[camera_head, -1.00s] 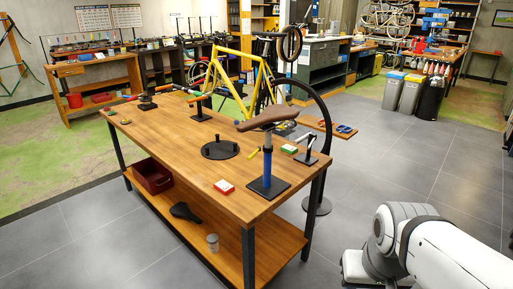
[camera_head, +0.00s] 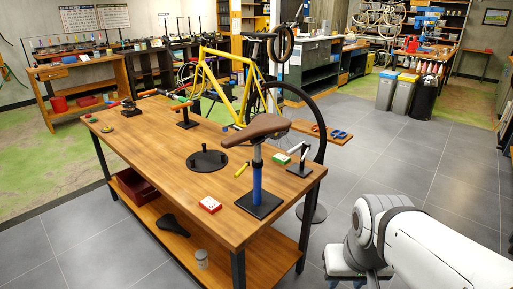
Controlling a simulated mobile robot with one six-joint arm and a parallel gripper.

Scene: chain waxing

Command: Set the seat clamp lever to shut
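A brown saddle (camera_head: 257,127) sits on a silver post held in a blue upright tube (camera_head: 257,182) on a black square base (camera_head: 259,204), at the near right of the wooden workbench (camera_head: 150,163). The seat clamp would be where post and tube meet; its lever is too small to make out, so I cannot tell its position. My white arm shows at the lower right, on the floor side of the bench and apart from the stand. My gripper is out of the frame.
On the bench are a red and white box (camera_head: 210,204), a black round plate (camera_head: 207,160), a yellow-handled tool (camera_head: 243,169), a green box (camera_head: 281,159) and a small black stand (camera_head: 300,169). A yellow bicycle frame (camera_head: 226,82) stands behind. The grey floor on the right is open.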

